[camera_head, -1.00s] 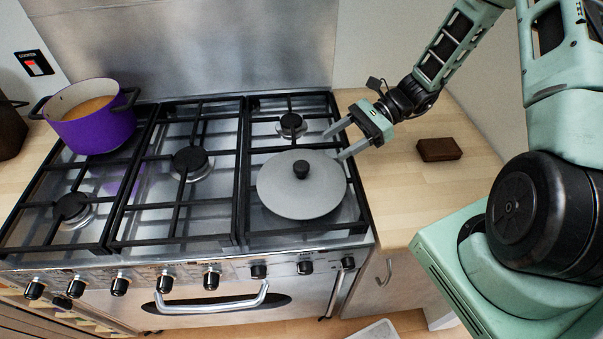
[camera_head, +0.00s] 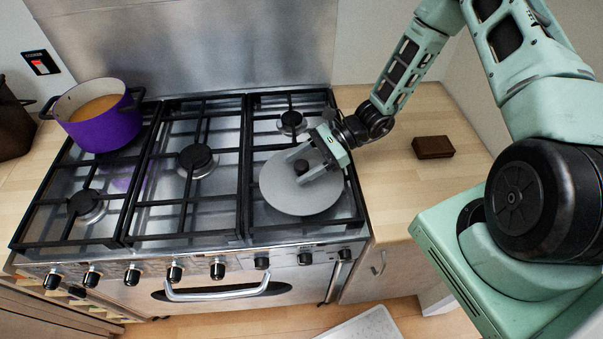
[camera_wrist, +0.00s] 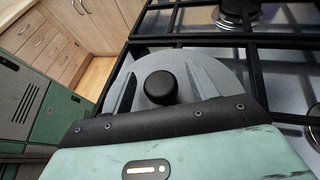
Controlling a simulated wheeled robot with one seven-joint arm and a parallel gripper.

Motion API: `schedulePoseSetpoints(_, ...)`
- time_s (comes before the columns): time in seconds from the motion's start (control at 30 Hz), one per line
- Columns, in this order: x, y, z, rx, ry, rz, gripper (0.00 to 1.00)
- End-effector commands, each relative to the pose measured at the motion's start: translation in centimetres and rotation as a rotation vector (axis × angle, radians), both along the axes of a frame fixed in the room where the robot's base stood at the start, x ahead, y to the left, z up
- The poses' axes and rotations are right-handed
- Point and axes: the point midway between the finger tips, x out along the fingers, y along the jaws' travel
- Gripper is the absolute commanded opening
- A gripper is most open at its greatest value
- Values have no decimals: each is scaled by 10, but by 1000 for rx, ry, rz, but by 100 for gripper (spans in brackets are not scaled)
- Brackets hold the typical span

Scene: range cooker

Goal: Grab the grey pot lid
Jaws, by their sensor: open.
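The grey pot lid (camera_head: 301,199) lies flat on the right front grate of the cooker, with a round black knob (camera_head: 301,167) at its centre. My gripper (camera_head: 300,170) is open over the lid, with its fingers on either side of the knob. In the wrist view the lid (camera_wrist: 205,62) fills the space beyond my gripper (camera_wrist: 163,88). The knob (camera_wrist: 160,87) stands between the two fingers there, with a gap on each side. Part of the lid is hidden under the fingers.
A purple pot (camera_head: 103,128) with orange contents stands on the left rear burner. The other burners are bare. A brown block (camera_head: 433,147) lies on the wooden counter (camera_head: 400,190) to the right. A steel backsplash (camera_head: 190,45) rises behind the cooker.

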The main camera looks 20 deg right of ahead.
Motion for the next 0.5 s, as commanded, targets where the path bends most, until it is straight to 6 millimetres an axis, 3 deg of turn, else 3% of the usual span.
schedulePoseSetpoints(0.1,0,0,0,0,0,0,58)
schedulePoseSetpoints(0.13,0,0,0,0,0,0,53)
schedulePoseSetpoints(0.3,0,0,0,0,0,0,6)
schedulePoseSetpoints(0.33,0,0,0,0,0,0,0)
schedulePoseSetpoints(0.5,0,0,0,1,0,0,0)
